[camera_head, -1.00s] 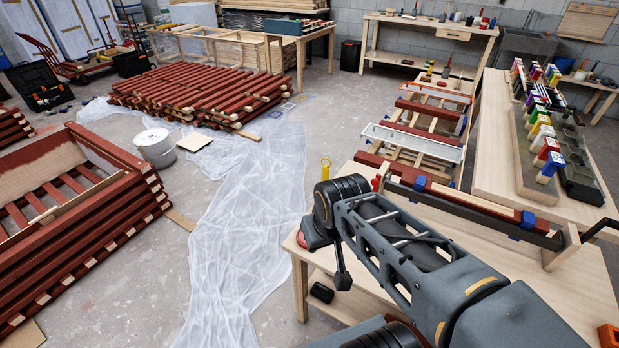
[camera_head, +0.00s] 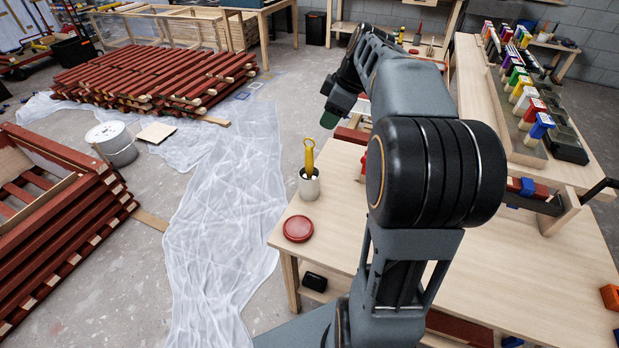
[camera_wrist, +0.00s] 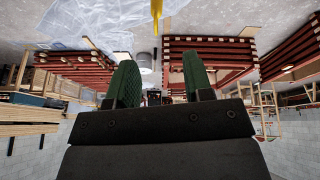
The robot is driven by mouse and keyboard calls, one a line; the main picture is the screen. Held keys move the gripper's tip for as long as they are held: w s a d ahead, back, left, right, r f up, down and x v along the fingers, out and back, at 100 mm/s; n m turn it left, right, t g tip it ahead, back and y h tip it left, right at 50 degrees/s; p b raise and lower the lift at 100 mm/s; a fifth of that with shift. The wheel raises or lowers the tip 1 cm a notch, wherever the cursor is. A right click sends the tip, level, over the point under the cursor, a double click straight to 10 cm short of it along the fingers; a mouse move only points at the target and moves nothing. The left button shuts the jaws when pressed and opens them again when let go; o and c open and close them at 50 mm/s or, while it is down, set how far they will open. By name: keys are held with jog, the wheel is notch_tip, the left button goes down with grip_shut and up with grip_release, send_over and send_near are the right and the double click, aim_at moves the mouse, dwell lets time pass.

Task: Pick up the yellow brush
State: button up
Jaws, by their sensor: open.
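The yellow brush (camera_head: 309,155) stands upright in a pale cup (camera_head: 309,188) near the left edge of the workbench. Its looped yellow handle sticks up, and its lower end is hidden inside the cup. My gripper (camera_head: 331,114) is above and just beyond the brush, apart from it, partly hidden by my arm. In the wrist view, my gripper (camera_wrist: 160,68) shows two green fingers spread apart with nothing between them. A thin yellow piece, apparently the brush handle (camera_wrist: 156,12), enters at the top edge.
A round red lid (camera_head: 298,229) lies near the cup. The workbench (camera_head: 530,285) has bare wood at right. A rack of coloured-handled tools (camera_head: 524,85) stands at the back right. A white bucket (camera_head: 112,145), plastic sheet (camera_head: 215,220) and stacked red battens (camera_head: 150,85) are on the floor.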

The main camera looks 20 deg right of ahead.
send_over(313, 147)
jog(key=s+d, duration=0.1)
notch_tip(313, 147, down, 7)
jog(key=shift+s+d+x, duration=0.1)
jog(key=shift+x, duration=1.25)
jog(key=shift+s+d+x, duration=0.15)
jog(key=shift+x, duration=1.2)
jog(key=shift+f, duration=0.15)
jog(key=shift+c, duration=0.2)
grip_shut()
